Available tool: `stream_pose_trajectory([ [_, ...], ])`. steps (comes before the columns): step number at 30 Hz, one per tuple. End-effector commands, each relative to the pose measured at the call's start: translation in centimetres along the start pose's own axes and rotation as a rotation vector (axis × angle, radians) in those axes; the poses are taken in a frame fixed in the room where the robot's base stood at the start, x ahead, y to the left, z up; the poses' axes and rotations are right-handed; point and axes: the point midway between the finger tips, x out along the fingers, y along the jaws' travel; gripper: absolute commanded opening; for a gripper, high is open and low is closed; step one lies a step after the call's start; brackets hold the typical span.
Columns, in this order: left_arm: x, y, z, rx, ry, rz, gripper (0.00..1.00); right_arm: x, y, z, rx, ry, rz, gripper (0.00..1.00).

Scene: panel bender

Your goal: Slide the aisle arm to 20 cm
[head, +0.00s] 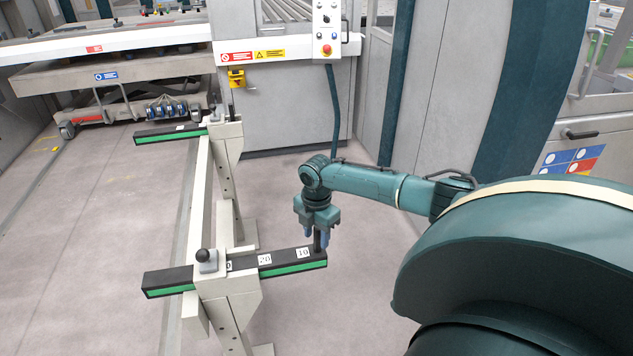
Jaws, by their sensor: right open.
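The near slide arm (292,262), which I take to be the aisle arm, is a black bar with a green stripe and white number labels. It lies across the near end of the pale frame. The labels 20 and 10 show to the right of the frame, and a partly hidden label ending in 0 is at the frame's edge. A black upright post stands near its right end. My right gripper (317,236) points down over that end, open, its fingers close to the post; I cannot tell whether they touch it. My left gripper is not in view.
A grey clamp block with a dark ball knob (206,257) sits on the bar at the frame. A second black-and-green arm (170,133) is at the frame's far end. A control panel (326,30) and grey cabinet stand behind. Floor right of the frame is clear.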

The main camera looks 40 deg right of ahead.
Motion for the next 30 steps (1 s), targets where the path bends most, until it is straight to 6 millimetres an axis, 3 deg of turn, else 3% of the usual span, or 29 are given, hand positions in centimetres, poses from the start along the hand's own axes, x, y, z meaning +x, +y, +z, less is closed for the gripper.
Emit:
stream_pose_trajectory([
  [12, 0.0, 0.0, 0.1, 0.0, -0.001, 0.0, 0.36, -8.8, 0.1, 0.1, 0.0, -0.001, 0.005, 0.41],
  [16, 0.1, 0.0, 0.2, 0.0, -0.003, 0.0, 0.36, -10.9, 0.1, 0.1, 0.0, -0.001, 0.003, 0.41],
  [21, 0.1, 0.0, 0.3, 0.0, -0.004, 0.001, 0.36, -12.2, 0.0, 0.0, 0.0, 0.0, 0.0, 0.41],
  [30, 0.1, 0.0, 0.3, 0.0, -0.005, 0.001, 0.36, -12.4, 0.0, 0.0, 0.0, 0.0, 0.0, 0.41],
])
